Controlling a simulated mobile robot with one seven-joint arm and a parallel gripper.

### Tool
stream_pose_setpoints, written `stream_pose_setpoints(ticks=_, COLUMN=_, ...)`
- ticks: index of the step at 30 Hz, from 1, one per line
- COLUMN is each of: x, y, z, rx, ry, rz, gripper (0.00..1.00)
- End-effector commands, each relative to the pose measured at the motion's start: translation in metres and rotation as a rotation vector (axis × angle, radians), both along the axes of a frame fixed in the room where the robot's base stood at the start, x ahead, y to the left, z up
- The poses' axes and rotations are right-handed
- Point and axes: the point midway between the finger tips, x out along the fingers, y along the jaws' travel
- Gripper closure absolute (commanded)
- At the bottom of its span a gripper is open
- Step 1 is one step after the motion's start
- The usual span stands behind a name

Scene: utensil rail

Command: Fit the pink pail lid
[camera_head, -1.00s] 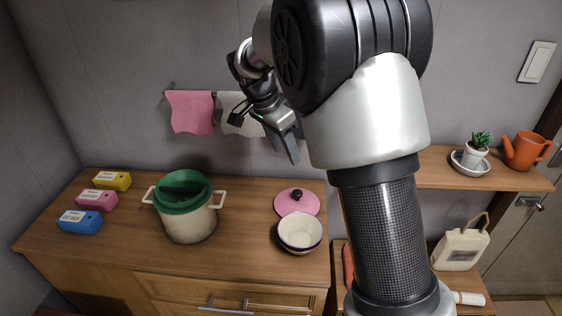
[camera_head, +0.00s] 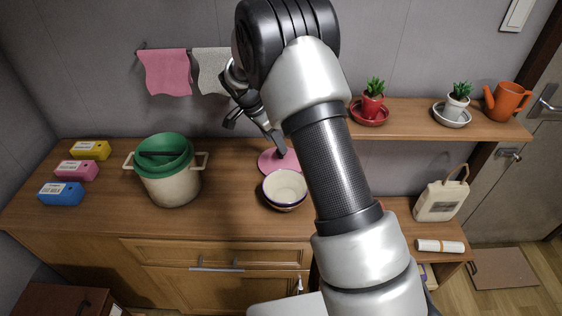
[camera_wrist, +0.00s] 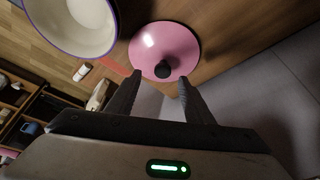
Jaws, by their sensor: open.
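The pink pail lid (camera_head: 277,162) lies on the wooden counter behind the white bowl, partly hidden by my arm in the head view. In the wrist view the pink lid (camera_wrist: 164,48) shows as a round disc with a black knob (camera_wrist: 162,69). My gripper (camera_head: 281,152) is over the lid's area in the head view. In the wrist view my gripper (camera_wrist: 160,84) is open, its two fingers apart on either side of the knob's line, with nothing between them. I cannot tell how far the fingertips are from the knob.
A white bowl (camera_head: 285,186) with a blue rim stands close in front of the lid. Yellow, pink and blue boxes sit at the far left. A shelf (camera_head: 430,122) holds potted plants. Counter between pot and bowl is clear.

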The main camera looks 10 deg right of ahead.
Motion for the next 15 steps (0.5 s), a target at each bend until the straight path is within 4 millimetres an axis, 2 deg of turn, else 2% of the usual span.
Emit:
stream_pose_setpoints(ticks=9, x=0.013, y=-0.017, z=-0.037, rx=-0.001, ry=0.002, rz=-0.002, gripper=0.53)
stream_pose_setpoints(ticks=15, x=0.015, y=-0.020, z=-0.046, rx=0.000, ry=0.000, rz=0.000, gripper=0.53)
